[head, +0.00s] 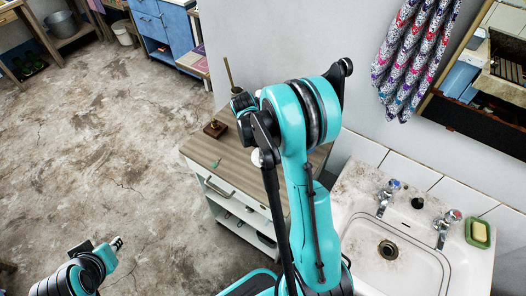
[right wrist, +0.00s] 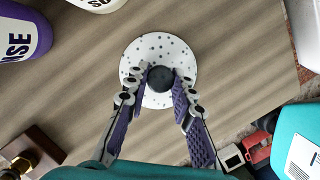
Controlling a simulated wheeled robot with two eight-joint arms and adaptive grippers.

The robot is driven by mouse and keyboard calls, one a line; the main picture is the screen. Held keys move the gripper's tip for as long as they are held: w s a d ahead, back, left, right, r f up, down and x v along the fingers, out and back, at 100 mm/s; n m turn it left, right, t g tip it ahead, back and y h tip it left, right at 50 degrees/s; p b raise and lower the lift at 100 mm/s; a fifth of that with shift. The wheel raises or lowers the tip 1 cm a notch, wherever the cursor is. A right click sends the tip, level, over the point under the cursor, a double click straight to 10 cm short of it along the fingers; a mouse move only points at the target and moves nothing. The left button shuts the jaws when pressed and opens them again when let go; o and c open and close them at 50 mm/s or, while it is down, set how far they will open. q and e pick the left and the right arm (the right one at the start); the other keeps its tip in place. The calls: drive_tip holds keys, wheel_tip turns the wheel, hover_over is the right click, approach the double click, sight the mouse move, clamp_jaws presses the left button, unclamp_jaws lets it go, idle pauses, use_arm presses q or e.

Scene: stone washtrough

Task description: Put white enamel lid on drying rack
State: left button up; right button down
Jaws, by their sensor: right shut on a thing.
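The white enamel lid (right wrist: 148,50), speckled with grey dots and with a dark round knob (right wrist: 161,79), is over the wood-grain cabinet top. In the right wrist view the two fingers of my right gripper (right wrist: 160,82) are closed on either side of the knob. I cannot tell whether the lid touches the surface. In the head view a small white edge of the lid (head: 257,158) shows beside my right arm, which hides the rest. My left gripper (head: 117,243) is low at the left over the floor, its jaws too small to judge. I see no drying rack.
The cabinet top (head: 205,150) holds a wooden block with a dark knob (head: 215,128). White-and-purple bottles (right wrist: 22,35) stand near the lid in the wrist view. A stained stone sink (head: 365,205) with taps and green soap dish (head: 478,233) is at the right.

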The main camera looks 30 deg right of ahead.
drive_tip(key=shift+r, duration=0.1)
drive_tip(key=c, duration=1.3)
unclamp_jaws()
